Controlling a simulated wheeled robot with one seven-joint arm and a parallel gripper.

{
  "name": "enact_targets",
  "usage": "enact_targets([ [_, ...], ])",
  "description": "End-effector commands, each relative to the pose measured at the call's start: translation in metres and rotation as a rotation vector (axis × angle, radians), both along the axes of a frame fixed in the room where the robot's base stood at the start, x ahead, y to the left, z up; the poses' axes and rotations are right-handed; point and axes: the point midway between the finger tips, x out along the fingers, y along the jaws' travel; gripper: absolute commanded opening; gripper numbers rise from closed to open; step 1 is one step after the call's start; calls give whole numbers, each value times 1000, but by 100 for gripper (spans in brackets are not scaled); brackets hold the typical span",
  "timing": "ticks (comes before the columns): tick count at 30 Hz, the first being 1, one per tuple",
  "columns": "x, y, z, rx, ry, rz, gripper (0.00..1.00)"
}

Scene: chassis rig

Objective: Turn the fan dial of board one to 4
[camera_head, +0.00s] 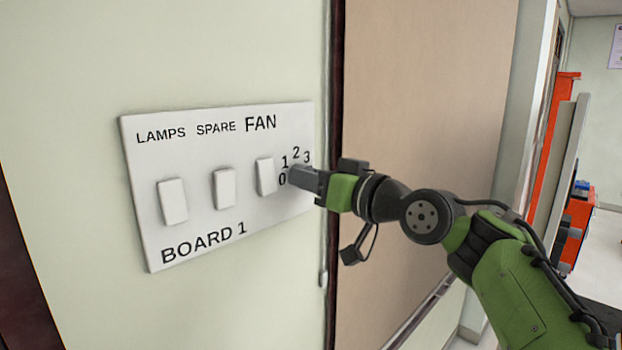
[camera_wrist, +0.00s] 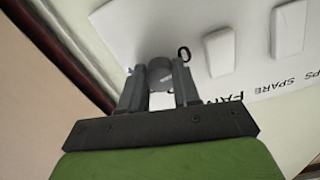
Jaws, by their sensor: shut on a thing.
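Board one (camera_head: 200,245) is a white plate on the wall, labelled LAMPS, SPARE, FAN and BOARD 1. Printed numbers 0, 1, 2 and 3 show at its right end, around the dial's place; the 4 is hidden. My gripper (camera_head: 297,180) is at that right end and covers the dial in the head view. In the wrist view, my gripper (camera_wrist: 160,90) is shut on the grey round fan dial (camera_wrist: 160,72), one finger on each side. The dial's pointer setting cannot be read.
Three white rocker switches stand on the board: a left one (camera_head: 172,201), a middle one (camera_head: 223,188) and one under FAN (camera_head: 266,176), close beside my gripper. A dark frame edge (camera_head: 335,80) and a brown panel (camera_head: 425,90) lie to the right. Orange shelving (camera_head: 568,90) is farther off.

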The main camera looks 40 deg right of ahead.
Motion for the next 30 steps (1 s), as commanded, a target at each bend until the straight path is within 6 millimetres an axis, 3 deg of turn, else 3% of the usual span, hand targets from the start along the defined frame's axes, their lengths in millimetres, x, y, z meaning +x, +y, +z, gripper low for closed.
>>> enact_targets([
  [13,0,1,1,126,3,2,1],
  [30,0,3,2,644,19,4,1],
])
